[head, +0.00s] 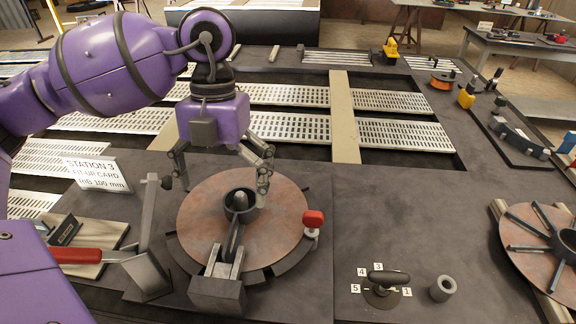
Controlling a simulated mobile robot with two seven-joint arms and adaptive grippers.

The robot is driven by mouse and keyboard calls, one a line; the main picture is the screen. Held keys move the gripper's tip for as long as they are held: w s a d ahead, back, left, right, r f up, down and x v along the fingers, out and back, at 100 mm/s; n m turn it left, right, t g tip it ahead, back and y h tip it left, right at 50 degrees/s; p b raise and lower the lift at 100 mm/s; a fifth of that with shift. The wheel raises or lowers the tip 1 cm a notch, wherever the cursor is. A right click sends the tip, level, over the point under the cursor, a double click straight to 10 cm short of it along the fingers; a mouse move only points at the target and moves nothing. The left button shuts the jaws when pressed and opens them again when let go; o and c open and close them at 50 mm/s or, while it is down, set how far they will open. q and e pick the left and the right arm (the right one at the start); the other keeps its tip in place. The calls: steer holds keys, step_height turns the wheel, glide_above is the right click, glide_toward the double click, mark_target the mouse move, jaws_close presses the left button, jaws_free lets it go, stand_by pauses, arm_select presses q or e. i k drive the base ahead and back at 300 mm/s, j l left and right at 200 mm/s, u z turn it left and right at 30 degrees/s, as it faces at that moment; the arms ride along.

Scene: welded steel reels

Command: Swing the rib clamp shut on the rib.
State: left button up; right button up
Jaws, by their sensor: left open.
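A rust-brown round plate (200,215) lies on a dark fixture, with a dark hub ring (240,203) at its middle. A dark flat rib (234,240) stands on the plate, running from the hub toward a slotted steel block (217,292) at the front. A clamp with a red lever (75,256) stands left of the plate; its steel arm (148,205) points up, clear of the rib. This looks like the rib clamp, standing open. My left gripper (222,183) is open and empty above the plate's back half, apart from the clamp. My right gripper is out of view.
A small red-knobbed clamp (312,219) sits at the plate's right edge. A station card (96,174) stands at left. A numbered dial with a black handle (388,279) and a grey sleeve (442,288) are at front right. A ribbed reel plate (530,240) lies far right.

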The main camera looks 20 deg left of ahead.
mark_target(62, 254)
steer(key=k+l, duration=0.15)
steer(key=l, duration=0.25)
steer(key=k+l, duration=0.15)
steer(key=l, duration=0.25)
steer(key=k+l, duration=0.15)
steer(key=l, duration=0.2)
steer(key=k+l, duration=0.15)
steer(key=l, duration=0.25)
steer(key=k+l, duration=0.15)
steer(key=l, duration=0.25)
